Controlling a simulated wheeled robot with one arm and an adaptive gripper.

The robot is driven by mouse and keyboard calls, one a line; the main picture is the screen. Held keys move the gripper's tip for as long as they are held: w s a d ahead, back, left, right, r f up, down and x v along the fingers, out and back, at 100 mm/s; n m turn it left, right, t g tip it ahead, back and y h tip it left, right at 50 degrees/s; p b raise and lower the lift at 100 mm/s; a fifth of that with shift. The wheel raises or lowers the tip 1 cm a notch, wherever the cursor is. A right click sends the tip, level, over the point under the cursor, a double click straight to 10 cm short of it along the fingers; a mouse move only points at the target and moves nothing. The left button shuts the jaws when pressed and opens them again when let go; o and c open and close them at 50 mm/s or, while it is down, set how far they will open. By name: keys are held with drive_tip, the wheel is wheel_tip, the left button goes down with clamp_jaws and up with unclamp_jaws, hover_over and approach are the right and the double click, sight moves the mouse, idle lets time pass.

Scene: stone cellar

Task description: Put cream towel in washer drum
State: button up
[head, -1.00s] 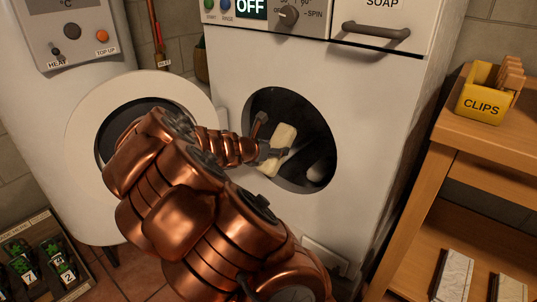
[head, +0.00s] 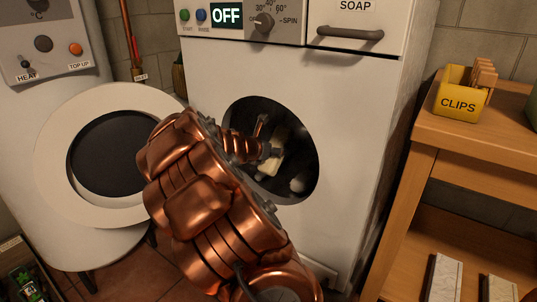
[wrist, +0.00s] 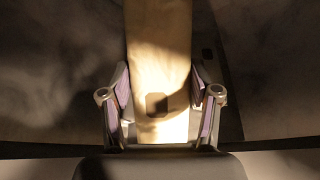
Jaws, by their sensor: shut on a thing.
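The cream towel (head: 279,159) is a rolled or folded bundle at the washer's round opening in the head view. My gripper (head: 268,156) is shut on the towel, with its fingers at the drum mouth. In the wrist view the towel (wrist: 158,55) runs lengthwise between the two fingers of my gripper (wrist: 160,103). The washer drum (head: 299,178) is dark inside, and the round door (head: 47,160) stands swung open to the left. The towel's far end is in shadow, so how deep it reaches is hard to tell.
The washer's display (head: 227,15) reads OFF. The soap drawer (head: 357,33) is shut above right. A wooden shelf (head: 470,140) with a yellow clips box (head: 456,104) stands to the right. A white boiler (head: 45,68) stands left, and a plant tray (head: 22,280) sits low left.

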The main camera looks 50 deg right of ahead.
drive_tip(key=b+x, duration=0.2)
drive_tip(key=x, duration=0.6)
drive_tip(key=shift+d+f+b, duration=0.2)
drive_tip(key=shift+f+b, duration=0.2)
drive_tip(key=shift+w, duration=0.1)
drive_tip(key=o, duration=1.4)
drive_tip(key=v, duration=1.2)
drive_tip(key=shift+r, duration=0.1)
